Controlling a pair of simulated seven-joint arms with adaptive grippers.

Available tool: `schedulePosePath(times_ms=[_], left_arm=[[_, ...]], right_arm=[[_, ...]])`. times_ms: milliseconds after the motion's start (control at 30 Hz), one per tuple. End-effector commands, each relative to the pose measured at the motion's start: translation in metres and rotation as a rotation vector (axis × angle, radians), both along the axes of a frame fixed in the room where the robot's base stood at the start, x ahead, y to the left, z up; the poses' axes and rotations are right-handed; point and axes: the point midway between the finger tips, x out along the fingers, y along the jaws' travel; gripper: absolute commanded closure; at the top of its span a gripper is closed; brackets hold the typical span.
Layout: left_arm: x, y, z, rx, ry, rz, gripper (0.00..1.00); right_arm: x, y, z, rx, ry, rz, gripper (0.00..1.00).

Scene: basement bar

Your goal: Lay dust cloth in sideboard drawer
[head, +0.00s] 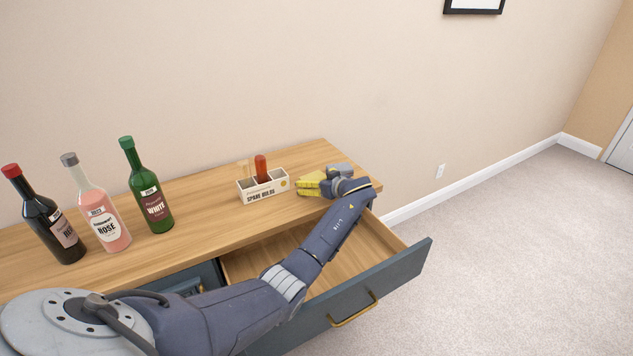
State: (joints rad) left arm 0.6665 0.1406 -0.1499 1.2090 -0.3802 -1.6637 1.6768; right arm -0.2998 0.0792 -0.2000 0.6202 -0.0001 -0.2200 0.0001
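A yellow dust cloth (310,184) lies on the right end of the wooden sideboard top (205,192), by a small white box. My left gripper (334,177) is at the cloth's right side, low over the sideboard top. Its fingers are small and partly hidden by my wrist, so I cannot tell whether they are open or hold the cloth. The sideboard drawer (402,271) below is pulled out. Its visible wooden inside is bare, and my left arm hides part of it. My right gripper is not in view.
The white box (264,186) holds a red-topped item and a wooden one. Three bottles, dark (62,232), pink (103,217) and green (150,197), stand upright at the left. The wall rises behind the sideboard. Carpet at the right is clear.

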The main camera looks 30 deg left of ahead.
Motion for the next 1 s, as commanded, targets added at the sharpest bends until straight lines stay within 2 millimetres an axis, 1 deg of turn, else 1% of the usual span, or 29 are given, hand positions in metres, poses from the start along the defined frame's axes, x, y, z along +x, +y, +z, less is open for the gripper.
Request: schedulePosePath(times_ms=[333,400,667,1000], left_arm=[[0.000,0.002,0.000,0.003,0.000,0.001,0.00],[-0.003,-0.011,0.003,-0.003,-0.002,-0.003,0.00],[-0.021,-0.048,0.016,-0.007,-0.002,-0.001,0.00],[-0.047,-0.105,0.043,-0.005,-0.002,-0.001,0.00]], right_arm=[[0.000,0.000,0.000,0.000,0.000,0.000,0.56],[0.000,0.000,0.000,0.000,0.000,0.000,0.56],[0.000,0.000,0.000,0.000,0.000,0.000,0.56],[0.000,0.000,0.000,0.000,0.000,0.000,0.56]])
